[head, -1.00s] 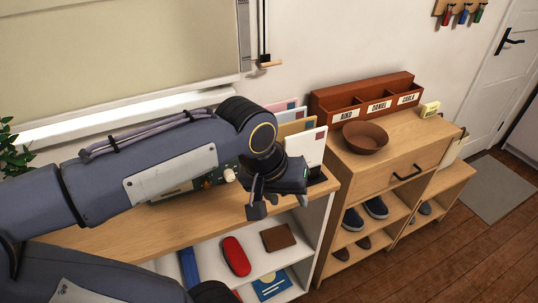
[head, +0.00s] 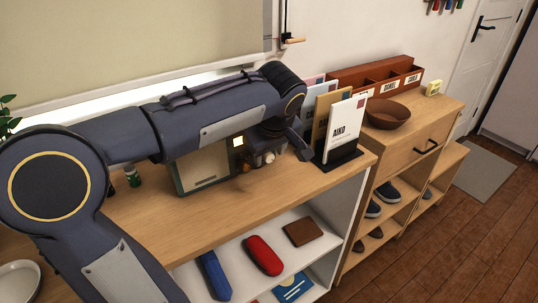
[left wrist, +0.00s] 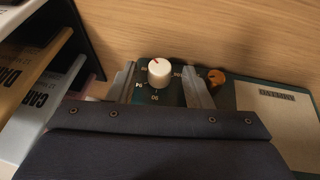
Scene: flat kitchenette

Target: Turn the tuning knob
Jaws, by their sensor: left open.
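The radio (head: 205,168) stands on the wooden cabinet top, with a cream front panel and a dark green case. Its white round tuning knob (head: 268,157) shows near its right end; in the left wrist view the knob (left wrist: 158,73) has a red mark and sits on a dark dial with printed numbers. A small orange knob (left wrist: 216,77) is beside it. My left gripper (left wrist: 160,82) is open, with one finger on each side of the white knob; I cannot tell whether they touch it. In the head view my left arm hides part of the radio.
A dark letter holder (head: 340,160) with upright cards stands just right of the radio, close to my left gripper. A brown bowl (head: 388,116) and a red-brown sorter (head: 350,76) are farther right. The front part of the cabinet top (head: 215,215) is clear.

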